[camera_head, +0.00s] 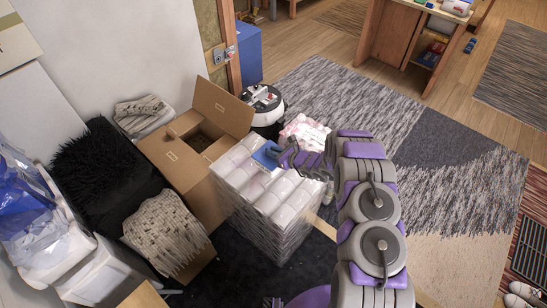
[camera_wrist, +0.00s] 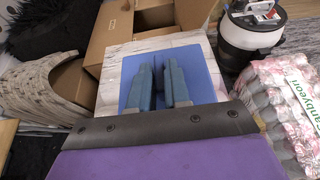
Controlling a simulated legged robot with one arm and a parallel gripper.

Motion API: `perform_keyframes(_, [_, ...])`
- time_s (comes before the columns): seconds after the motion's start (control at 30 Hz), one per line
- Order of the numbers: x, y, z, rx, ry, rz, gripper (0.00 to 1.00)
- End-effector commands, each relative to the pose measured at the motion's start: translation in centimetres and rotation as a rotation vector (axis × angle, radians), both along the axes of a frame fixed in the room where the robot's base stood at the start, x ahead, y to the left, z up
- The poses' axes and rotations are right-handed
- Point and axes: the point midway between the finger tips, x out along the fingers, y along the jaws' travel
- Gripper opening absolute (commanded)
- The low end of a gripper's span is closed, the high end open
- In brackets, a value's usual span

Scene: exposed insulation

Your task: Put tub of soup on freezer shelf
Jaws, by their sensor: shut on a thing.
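A flat blue square thing, likely the tub of soup (camera_wrist: 207,62), shows its top just beyond and under my fingertips in the wrist view. In the head view the blue tub (camera_head: 266,155) is at the tip of my gripper (camera_head: 281,156), over the top of a stack of wrapped white rolls. My gripper's two fingers (camera_wrist: 158,85) are close together with a narrow gap, shut on the tub. The tub's sides are hidden, so I cannot tell whether it touches the stack. No freezer or shelf for it is recognisable in either view.
The stack of white rolls (camera_head: 264,215) stands beside an open cardboard box (camera_head: 222,103). A black and white round canister (camera_head: 264,106) and a pink-flowered pack (camera_head: 306,132) are close behind. Black furry and knitted textiles lie left. The patterned rug (camera_head: 460,195) at right is clear.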

Motion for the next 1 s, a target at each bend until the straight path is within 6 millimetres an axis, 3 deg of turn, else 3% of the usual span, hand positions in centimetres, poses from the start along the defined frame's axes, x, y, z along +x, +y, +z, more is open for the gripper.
perform_keyframes(0.1, [0.6,0.3,0.1,0.003,-0.003,0.0,0.0])
perform_keyframes(0.33, [0.4,0.2,-3.4,0.003,0.002,0.001,0.0])
perform_keyframes(0.7, [0.5,0.3,-3.6,0.003,-0.001,0.001,0.0])
perform_keyframes(0.73, [0.4,0.3,-3.6,0.003,-0.001,0.001,0.2])
perform_keyframes(1.0, [0.5,0.2,-3.6,0.002,0.0,0.001,0.42])
